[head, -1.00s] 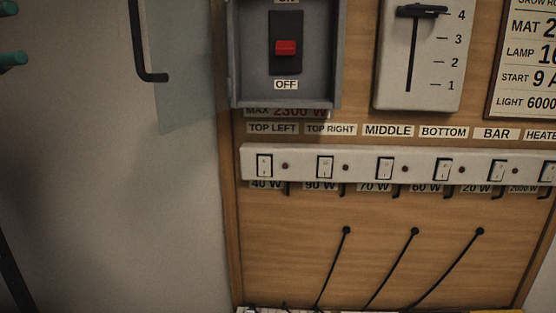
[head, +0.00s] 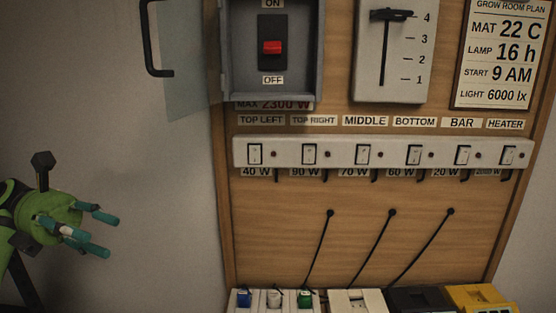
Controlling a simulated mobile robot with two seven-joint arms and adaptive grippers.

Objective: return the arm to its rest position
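My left gripper (head: 100,236) is at the lower left of the head view, with a green body and teal fingers. The fingers are spread apart with nothing between them. It is in front of the bare grey wall, to the left of the wooden control panel (head: 290,245), and looks clear of it. My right gripper is not in view.
The panel carries a grey switch box with a red switch (head: 272,47) and an open clear cover (head: 190,60), a slider (head: 391,15) near 4, and a white switch strip (head: 380,144). Below stand a white box (head: 358,302), a black box (head: 418,300) and a yellow box (head: 482,298).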

